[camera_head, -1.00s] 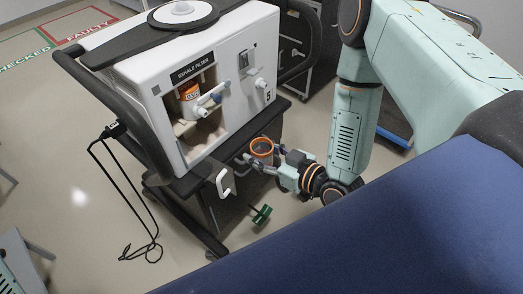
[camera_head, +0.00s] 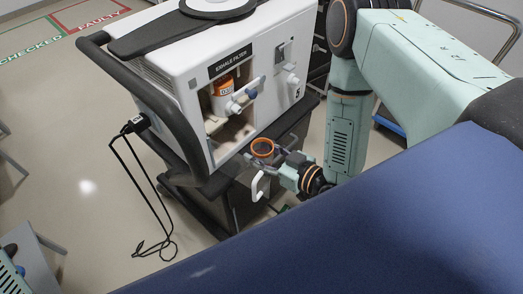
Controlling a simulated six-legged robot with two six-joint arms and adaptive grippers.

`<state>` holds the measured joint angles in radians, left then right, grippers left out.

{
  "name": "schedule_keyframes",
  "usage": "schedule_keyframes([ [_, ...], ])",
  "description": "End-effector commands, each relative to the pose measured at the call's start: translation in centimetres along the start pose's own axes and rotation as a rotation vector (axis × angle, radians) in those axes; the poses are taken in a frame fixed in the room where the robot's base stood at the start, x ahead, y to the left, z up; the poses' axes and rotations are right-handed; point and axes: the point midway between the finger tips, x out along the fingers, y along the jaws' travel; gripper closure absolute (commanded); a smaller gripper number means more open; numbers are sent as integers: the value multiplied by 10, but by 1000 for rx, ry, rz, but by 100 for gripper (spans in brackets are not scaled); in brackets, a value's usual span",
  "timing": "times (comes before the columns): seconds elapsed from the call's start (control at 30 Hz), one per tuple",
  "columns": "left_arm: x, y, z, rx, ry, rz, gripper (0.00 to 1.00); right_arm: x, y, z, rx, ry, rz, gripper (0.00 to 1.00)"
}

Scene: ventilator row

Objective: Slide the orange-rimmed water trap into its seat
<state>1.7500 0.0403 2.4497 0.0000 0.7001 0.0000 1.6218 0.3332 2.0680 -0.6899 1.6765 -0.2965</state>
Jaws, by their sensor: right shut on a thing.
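The orange-rimmed water trap (camera_head: 262,148) is in my right gripper (camera_head: 272,157), which is shut on it. Its round rim faces up, and it is held in front of the ventilator's lower front edge. The white ventilator (camera_head: 168,75) has an open bay labelled EXHALE FILTER. I cannot make out the seat clearly. My left gripper does not show.
A white hook-shaped handle (camera_head: 258,187) hangs just below my right gripper. A dark side rail (camera_head: 140,100) curves along the ventilator's left, with a black cable (camera_head: 140,185) hanging from it. The dark cart top (camera_head: 290,122) runs under the ventilator.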

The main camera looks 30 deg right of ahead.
Motion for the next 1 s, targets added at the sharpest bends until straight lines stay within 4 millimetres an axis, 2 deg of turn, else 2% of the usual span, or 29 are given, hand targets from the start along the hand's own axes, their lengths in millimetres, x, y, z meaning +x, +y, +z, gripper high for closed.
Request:
schedule_keyframes([
  [0.27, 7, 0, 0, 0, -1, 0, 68, 10, 1, -1, -1, 1, 1, 100],
  [1.0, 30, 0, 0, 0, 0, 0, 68, 63, 0, -14, -2, 1, -1, 100],
])
